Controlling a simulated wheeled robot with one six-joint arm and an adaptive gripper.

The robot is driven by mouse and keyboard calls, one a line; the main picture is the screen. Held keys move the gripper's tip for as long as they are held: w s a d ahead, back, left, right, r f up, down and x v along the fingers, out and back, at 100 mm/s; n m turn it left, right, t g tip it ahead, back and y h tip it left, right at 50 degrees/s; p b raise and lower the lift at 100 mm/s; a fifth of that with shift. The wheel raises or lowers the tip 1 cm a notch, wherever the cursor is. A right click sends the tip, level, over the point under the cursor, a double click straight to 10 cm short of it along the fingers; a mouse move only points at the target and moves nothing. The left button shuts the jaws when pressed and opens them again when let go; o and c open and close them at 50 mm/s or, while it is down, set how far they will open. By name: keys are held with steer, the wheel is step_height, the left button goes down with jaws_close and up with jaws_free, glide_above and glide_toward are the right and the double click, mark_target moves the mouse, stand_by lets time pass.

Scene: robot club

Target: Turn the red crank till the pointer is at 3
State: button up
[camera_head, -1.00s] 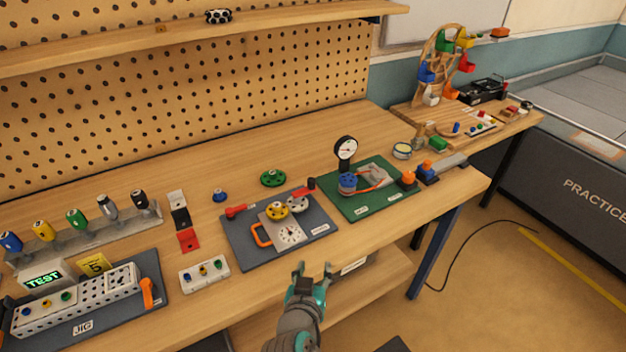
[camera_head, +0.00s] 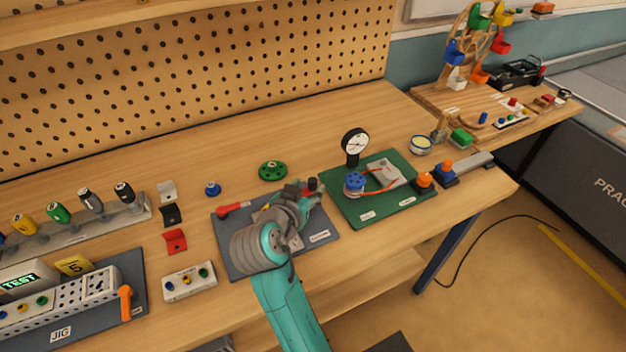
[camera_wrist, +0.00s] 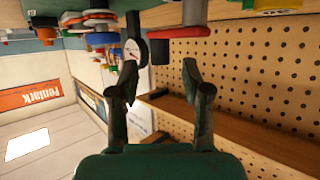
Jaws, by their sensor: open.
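The red crank with its dark upright knob (camera_head: 313,184) is at the back right of a grey mat (camera_head: 229,249). In the wrist view, which is upside down, the dark knob (camera_wrist: 160,50) hangs from a red arm. My gripper (camera_head: 311,194) is at the crank in the head view. In the wrist view my gripper (camera_wrist: 160,88) has its fingers spread, with the knob in line with the gap and a little beyond the tips. No contact shows. My arm hides the numbered dial, its pointer and most of the gears in the head view.
A round gauge (camera_head: 355,143) stands on the green mat (camera_head: 357,205) just right of my gripper. A loose green gear (camera_head: 273,170) lies behind the crank. A red-handled piece (camera_head: 232,208) lies at the mat's left. The pegboard (camera_head: 200,75) rises behind.

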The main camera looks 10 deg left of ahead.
mark_target(311, 184)
steer(key=shift+x, duration=2.35)
jaws_close()
